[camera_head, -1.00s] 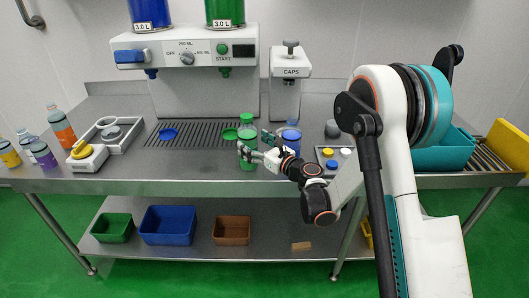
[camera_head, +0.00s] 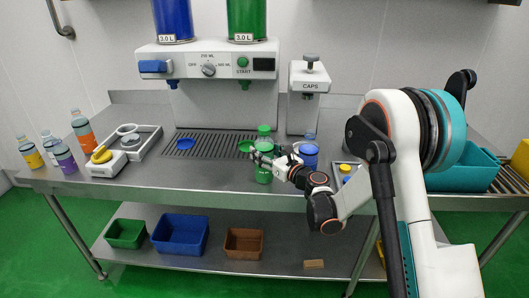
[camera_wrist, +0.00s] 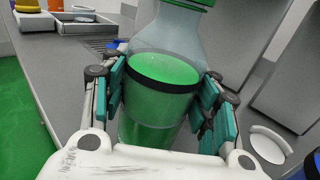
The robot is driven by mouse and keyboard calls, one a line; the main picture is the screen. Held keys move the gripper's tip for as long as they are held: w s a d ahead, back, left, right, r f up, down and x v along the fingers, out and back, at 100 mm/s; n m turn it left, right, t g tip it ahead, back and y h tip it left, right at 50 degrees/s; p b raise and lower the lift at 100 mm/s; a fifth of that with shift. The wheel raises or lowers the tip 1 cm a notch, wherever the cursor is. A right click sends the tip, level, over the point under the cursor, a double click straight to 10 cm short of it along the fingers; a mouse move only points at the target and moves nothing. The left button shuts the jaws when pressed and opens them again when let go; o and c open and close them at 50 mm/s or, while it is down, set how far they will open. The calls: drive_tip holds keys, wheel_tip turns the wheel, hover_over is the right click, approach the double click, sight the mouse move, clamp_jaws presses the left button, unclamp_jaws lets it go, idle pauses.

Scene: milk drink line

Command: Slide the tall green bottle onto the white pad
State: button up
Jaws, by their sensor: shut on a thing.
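The tall green bottle (camera_head: 264,175) stands upright on the steel bench, in front of the green round spot on the drain grate. My gripper (camera_head: 273,160) is shut around its body from the right. In the wrist view the bottle (camera_wrist: 158,90) fills the space between the teal finger pads, with clear shoulders, green contents and a dark band. A white round pad (camera_wrist: 268,147) lies to the right of the bottle in the wrist view, apart from it. In the head view the pad is mostly hidden behind my gripper and a blue bottle.
The blue bottle (camera_head: 308,160) stands close to the right of my gripper. The capping press (camera_head: 309,90) and filling machine (camera_head: 207,75) stand behind. A small tray with a yellow cap (camera_head: 345,169) sits to the right.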

drive_tip(key=shift+w+d, duration=0.9)
drive_tip(key=shift+w, duration=0.25)
drive_tip(key=shift+s+a+b, duration=0.65)
drive_tip(key=shift+s+a, duration=0.2)
drive_tip(key=shift+s, duration=0.25)
drive_tip(key=o, duration=1.6)
